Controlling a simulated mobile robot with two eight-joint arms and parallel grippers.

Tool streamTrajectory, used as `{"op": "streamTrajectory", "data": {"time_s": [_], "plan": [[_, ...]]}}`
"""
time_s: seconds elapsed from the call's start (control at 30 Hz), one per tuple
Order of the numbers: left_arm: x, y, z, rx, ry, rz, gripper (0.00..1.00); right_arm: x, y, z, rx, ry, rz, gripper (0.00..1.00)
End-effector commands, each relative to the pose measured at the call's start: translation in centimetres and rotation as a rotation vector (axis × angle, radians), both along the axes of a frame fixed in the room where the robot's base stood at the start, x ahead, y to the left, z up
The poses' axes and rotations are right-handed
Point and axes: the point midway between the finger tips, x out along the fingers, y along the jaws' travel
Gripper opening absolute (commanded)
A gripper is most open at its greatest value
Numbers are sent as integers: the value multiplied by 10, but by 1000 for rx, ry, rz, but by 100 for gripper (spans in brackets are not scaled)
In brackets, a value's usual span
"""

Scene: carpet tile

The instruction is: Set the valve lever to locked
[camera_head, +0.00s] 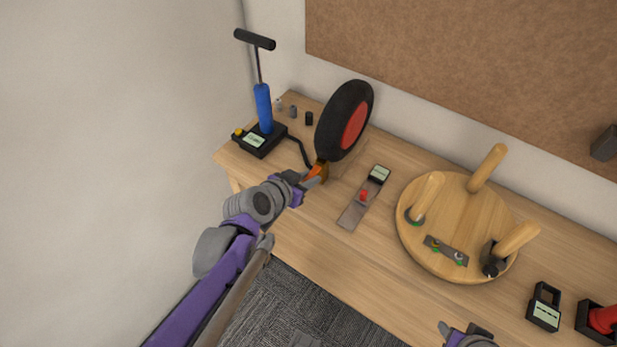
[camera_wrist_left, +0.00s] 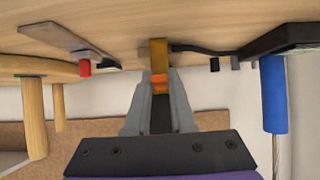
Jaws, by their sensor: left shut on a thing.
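A black tyre (camera_head: 340,115) with a red hub stands upright at the back of the wooden bench. At its lower left, a brown-orange valve piece (camera_head: 320,168) sits at the end of a black hose (camera_head: 301,148). My left gripper (camera_head: 309,182) is shut on the orange lever (camera_wrist_left: 160,88) of this piece. In the left wrist view, the lever lies between the left fingertips, below the golden-brown valve body (camera_wrist_left: 158,52). The fingers partly hide the lever, and I cannot read its position. Part of my right gripper (camera_head: 466,337) shows at the bottom edge; its opening is unclear.
A blue pump (camera_head: 264,107) with a black handle stands left of the tyre. Right are a flat plate (camera_head: 352,213) with a red knob, an upturned round stool (camera_head: 452,205) and a black padlock-shaped device (camera_head: 544,307). The front bench surface is clear.

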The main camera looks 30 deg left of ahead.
Motion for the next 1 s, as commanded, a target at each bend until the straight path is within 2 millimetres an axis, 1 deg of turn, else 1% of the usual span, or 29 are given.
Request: {"op": "streamTrajectory", "data": {"time_s": [0.2,0.67,0.7,0.83,0.87,1.0], "plan": [[0,0,-3,-4,-51,0,0,-1,0,-4,0,2,0,50],[0,0,-3,-5,-62,-1,0,-1,0,-5,0,2,0,50],[0,0,-3,-5,-61,-1,28,-1,0,-5,0,2,0,50],[0,0,-3,-5,-61,-1,51,-1,0,-5,0,2,0,50],[0,0,-3,-5,-61,-1,52,-1,0,-5,0,2,0,50],[0,0,-3,-5,-61,-1,52,-1,0,-5,0,2,0,50]]}}
